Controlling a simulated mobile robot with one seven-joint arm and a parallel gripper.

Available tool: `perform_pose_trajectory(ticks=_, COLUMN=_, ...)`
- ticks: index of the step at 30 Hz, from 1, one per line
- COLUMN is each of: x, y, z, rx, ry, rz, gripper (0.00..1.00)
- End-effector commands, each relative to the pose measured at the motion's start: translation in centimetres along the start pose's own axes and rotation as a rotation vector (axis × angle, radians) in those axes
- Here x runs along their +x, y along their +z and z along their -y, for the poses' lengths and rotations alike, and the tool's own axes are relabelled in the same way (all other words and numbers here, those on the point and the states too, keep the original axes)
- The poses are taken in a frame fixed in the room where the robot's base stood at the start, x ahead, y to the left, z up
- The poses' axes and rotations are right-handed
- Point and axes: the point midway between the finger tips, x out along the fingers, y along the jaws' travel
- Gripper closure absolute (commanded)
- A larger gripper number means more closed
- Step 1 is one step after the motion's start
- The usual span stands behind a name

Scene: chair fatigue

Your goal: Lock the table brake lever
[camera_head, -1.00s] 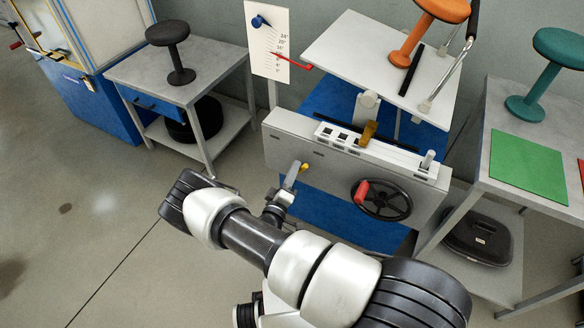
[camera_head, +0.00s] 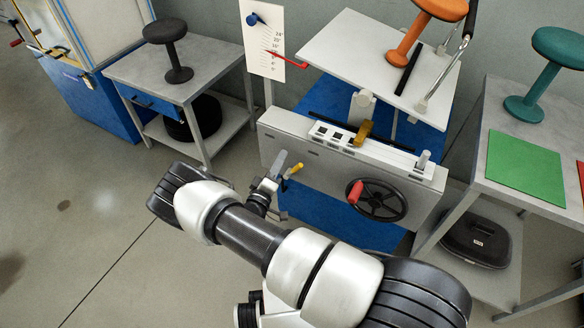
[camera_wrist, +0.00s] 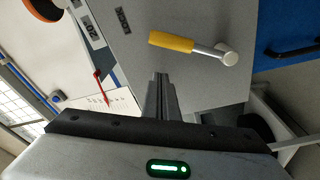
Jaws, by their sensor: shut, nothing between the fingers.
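The table brake lever has a yellow grip (camera_wrist: 171,42) and a silver arm ending in a round pivot (camera_wrist: 228,54) on the grey front panel. In the wrist view it lies nearly level, with the grip to the left of the pivot. In the head view the yellow grip (camera_head: 296,169) shows at the left part of the panel (camera_head: 318,172), just right of my gripper (camera_head: 280,160). My gripper is shut and empty. Its fingertips (camera_wrist: 160,76) appear just below the yellow grip in the wrist view; I cannot tell whether they touch it.
A black handwheel (camera_head: 378,200) with a red knob sits right of the lever. Above the panel is a tilted white tabletop (camera_head: 345,45) with an orange stool (camera_head: 404,50). A scale board (camera_head: 266,40) with a red pointer stands behind. Side tables flank the rig; floor at left is clear.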

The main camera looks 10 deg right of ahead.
Motion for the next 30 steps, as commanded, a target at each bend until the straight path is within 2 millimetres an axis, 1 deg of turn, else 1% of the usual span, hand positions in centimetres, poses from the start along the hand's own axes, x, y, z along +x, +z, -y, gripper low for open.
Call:
perform_pose_trajectory(ticks=1, x=-1.7, y=0.1, z=0.0, rx=-0.004, ry=-0.006, rz=-0.002, gripper=1.00)
perform_pose_trajectory(ticks=6, x=-5.7, y=0.1, z=0.1, rx=-0.003, ry=-0.005, rz=-0.004, gripper=1.00)
perform_pose_trajectory(ticks=9, x=-7.5, y=0.1, z=0.1, rx=-0.003, ry=-0.003, rz=-0.004, gripper=1.00)
perform_pose_trajectory(ticks=12, x=-8.8, y=0.2, z=0.1, rx=-0.002, ry=-0.003, rz=-0.002, gripper=1.00)
perform_pose_trajectory(ticks=15, x=-9.6, y=0.1, z=0.1, rx=-0.002, ry=-0.001, rz=-0.003, gripper=1.00)
perform_pose_trajectory(ticks=18, x=-9.9, y=0.2, z=0.1, rx=-0.001, ry=0.000, rz=-0.001, gripper=1.00)
perform_pose_trajectory(ticks=30, x=-9.9, y=0.2, z=0.1, rx=-0.001, ry=-0.001, rz=-0.001, gripper=1.00)
